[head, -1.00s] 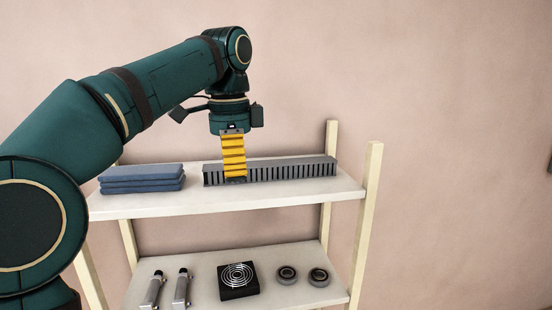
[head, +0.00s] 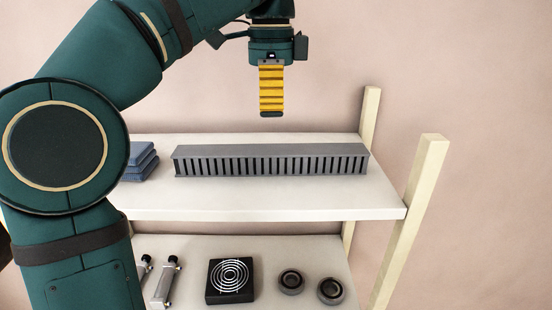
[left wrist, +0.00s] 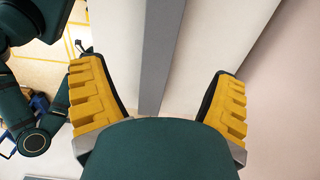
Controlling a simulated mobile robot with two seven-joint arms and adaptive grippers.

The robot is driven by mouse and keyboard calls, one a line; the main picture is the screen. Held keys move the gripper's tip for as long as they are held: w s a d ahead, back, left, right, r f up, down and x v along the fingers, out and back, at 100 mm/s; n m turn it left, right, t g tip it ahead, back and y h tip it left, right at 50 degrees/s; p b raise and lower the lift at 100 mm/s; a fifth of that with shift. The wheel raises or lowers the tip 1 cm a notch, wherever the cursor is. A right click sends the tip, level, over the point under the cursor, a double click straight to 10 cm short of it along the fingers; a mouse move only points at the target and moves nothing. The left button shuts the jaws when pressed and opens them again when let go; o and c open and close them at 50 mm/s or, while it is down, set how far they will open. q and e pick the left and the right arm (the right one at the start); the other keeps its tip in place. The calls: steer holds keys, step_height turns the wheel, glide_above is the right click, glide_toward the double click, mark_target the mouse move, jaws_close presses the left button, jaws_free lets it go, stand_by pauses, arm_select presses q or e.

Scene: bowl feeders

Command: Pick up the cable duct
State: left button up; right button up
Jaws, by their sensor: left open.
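The cable duct (head: 270,161) is a long grey slotted bar lying lengthwise on the upper shelf (head: 290,205). My left gripper (head: 271,113), with yellow fingers, hangs above the duct's middle, pointing down, with a gap between its tips and the duct. In the left wrist view its two yellow fingers (left wrist: 162,95) are spread apart, and the grey duct (left wrist: 158,50) runs between them, farther away. The gripper is open and empty. My right gripper is not in the head view.
Folded blue cloths (head: 140,160) lie left of the duct, partly behind my arm. The lower shelf holds a black fan (head: 230,281), two round bearings (head: 291,282) and metal cylinders (head: 163,283). Pale shelf posts (head: 413,210) stand at the right.

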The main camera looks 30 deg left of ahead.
mark_target(271, 149)
arm_select(q)
step_height(271, 149, down, 5)
steer(key=shift+f+b, duration=0.1)
steer(key=shift+b, duration=0.55)
steer(key=shift+f+b, duration=0.7)
steer(key=shift+f, duration=2.4)
steer(key=shift+c, duration=0.4)
steer(key=c, duration=1.3)
